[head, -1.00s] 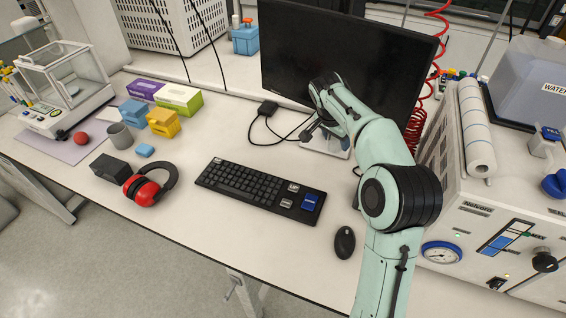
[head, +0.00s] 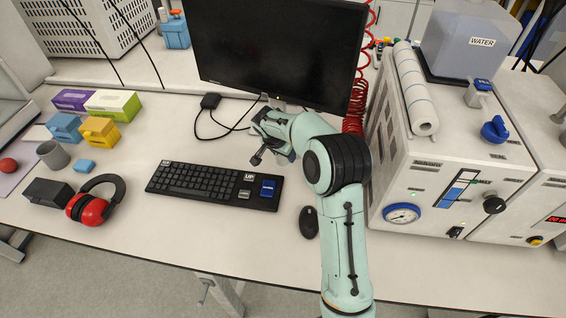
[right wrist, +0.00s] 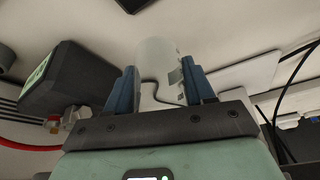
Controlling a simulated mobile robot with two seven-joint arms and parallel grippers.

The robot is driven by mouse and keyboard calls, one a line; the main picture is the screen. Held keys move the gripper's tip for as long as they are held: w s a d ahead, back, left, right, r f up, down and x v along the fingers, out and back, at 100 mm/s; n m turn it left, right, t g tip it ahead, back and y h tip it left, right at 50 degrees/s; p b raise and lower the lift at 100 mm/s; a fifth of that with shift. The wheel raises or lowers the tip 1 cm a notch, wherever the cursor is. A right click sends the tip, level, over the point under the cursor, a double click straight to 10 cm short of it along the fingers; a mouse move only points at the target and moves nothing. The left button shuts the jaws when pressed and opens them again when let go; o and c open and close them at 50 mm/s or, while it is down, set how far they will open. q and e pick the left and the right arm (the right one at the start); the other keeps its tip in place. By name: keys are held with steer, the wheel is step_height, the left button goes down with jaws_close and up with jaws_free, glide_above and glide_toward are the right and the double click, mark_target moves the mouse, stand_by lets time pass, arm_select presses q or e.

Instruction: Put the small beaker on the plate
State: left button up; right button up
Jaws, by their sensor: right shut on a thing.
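The small beaker (right wrist: 157,62), a pale translucent cylinder, is between the blue fingers of my right gripper (right wrist: 160,80) in the right wrist view. The gripper is shut on it. In the head view my right gripper (head: 262,138) is in front of the monitor's base, behind the right end of the keyboard; the beaker cannot be made out there, hidden by the hand. A flat grey slab (right wrist: 245,75) lies to the right of the beaker in the wrist view; I cannot tell whether it is the plate. My left gripper is not in view.
A monitor (head: 275,50) stands behind the hand, a keyboard (head: 205,184) and mouse (head: 309,222) in front. A reactor unit (head: 430,170) stands close on the right. Ear defenders (head: 95,200), a grey cup (head: 53,155) and boxes are at left.

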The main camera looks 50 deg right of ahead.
mark_target(284, 163)
steer(key=shift+f, duration=2.25)
steer(key=shift+f, duration=0.15)
steer(key=o, duration=1)
steer(key=shift+o, duration=0.2)
